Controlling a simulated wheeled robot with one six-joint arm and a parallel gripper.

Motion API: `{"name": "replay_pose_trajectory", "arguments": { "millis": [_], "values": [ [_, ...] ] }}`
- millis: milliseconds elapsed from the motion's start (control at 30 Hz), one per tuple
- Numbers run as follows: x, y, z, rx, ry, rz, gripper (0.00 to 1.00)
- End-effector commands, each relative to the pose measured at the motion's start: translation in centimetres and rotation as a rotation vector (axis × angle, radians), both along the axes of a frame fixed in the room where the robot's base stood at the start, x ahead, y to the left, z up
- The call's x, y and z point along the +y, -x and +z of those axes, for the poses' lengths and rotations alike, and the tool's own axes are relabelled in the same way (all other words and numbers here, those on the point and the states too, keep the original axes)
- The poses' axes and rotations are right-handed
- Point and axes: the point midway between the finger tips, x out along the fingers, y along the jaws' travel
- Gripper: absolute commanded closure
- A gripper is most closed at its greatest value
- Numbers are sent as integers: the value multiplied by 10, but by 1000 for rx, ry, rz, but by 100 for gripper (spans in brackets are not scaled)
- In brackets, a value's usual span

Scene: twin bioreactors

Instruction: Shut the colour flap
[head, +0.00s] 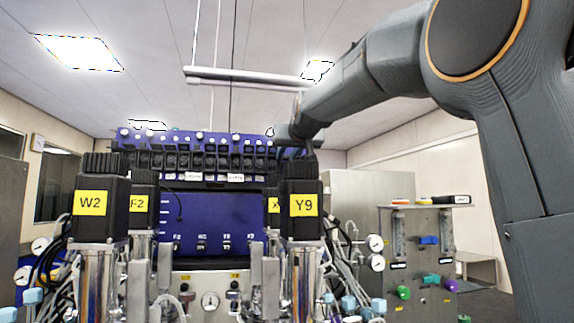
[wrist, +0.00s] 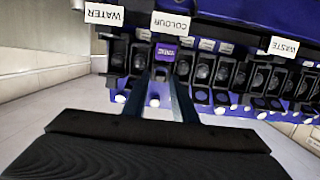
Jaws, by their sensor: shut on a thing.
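A row of black pinch-valve-like flaps runs along the blue panel in the wrist view. The COLOUR label (wrist: 172,23), upside down there, marks one position. Below it a small purple piece of the colour flap (wrist: 165,54) shows at my fingertips. My gripper (wrist: 163,74) is shut on the colour flap, its two dark fingers reaching up to it. I cannot tell how far the flap is open. In the head view my arm reaches to the right end of the row, and the fingers and flap are hidden there.
The WATER label (wrist: 104,14) and WASTE label (wrist: 284,46) stand on either side, with neighbouring flaps close to my fingers. In the head view, black motors marked W2 (head: 92,203) and Y9 (head: 304,206) rise in front of the blue panel (head: 205,222). A gauge stand (head: 420,250) is at right.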

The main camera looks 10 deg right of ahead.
Motion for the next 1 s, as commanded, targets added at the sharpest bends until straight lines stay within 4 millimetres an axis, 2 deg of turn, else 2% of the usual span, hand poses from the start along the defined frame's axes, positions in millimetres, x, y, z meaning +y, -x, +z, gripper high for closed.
{"name": "replay_pose_trajectory", "arguments": {
  "millis": [533, 1000],
  "values": [
    [0, -1, -7, -155, 0, 0, 97],
    [0, 0, -5, -180, 0, 0, 97]
  ]
}}
